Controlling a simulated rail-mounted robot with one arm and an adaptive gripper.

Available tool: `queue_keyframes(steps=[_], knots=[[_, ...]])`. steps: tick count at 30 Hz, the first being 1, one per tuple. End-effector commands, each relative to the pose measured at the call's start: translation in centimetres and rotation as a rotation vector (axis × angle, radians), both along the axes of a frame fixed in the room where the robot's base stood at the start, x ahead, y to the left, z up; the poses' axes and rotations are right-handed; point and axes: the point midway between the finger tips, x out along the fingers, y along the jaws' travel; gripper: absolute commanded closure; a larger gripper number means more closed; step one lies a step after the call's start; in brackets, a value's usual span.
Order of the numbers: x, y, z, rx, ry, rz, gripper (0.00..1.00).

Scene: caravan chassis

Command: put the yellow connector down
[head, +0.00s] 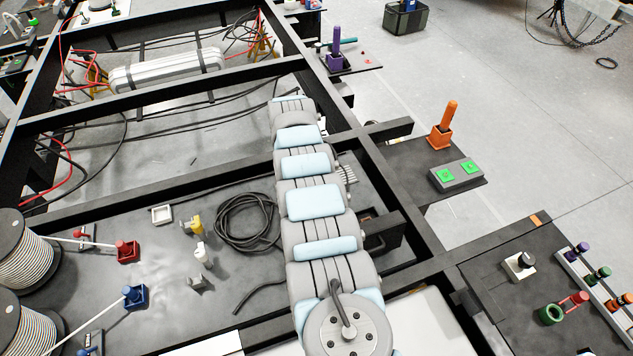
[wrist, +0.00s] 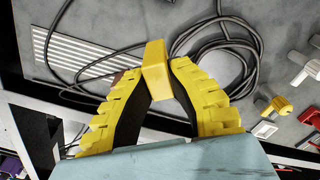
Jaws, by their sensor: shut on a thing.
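In the wrist view my gripper (wrist: 157,88) has yellow ribbed fingers that close together at their tips on a yellow block, the yellow connector (wrist: 155,62). Beyond the connector lie a coiled dark cable (wrist: 215,45) and the grey panel (wrist: 140,15). I cannot tell whether the connector touches anything below it. In the head view my own arm hides the gripper and the held connector. A second yellow piece (head: 191,226) lies on the panel left of the coil; it also shows at the right of the wrist view (wrist: 277,105).
White pieces (head: 201,252) and a white square frame (head: 162,214) lie left of the coil. Red (head: 127,251) and blue (head: 134,296) holders stand near the cable spools (head: 22,252). Black chassis beams (head: 130,190) border the panel. A ridged light plate (wrist: 90,58) lies beside the cable.

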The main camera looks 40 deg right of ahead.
Motion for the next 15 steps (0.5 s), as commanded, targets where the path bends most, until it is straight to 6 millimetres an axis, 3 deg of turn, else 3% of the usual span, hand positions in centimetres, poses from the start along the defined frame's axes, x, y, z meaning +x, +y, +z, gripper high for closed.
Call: queue_keyframes(steps=[15], knots=[[0.07,0.27,0.28,-0.003,0.0,0.032,1.0]])
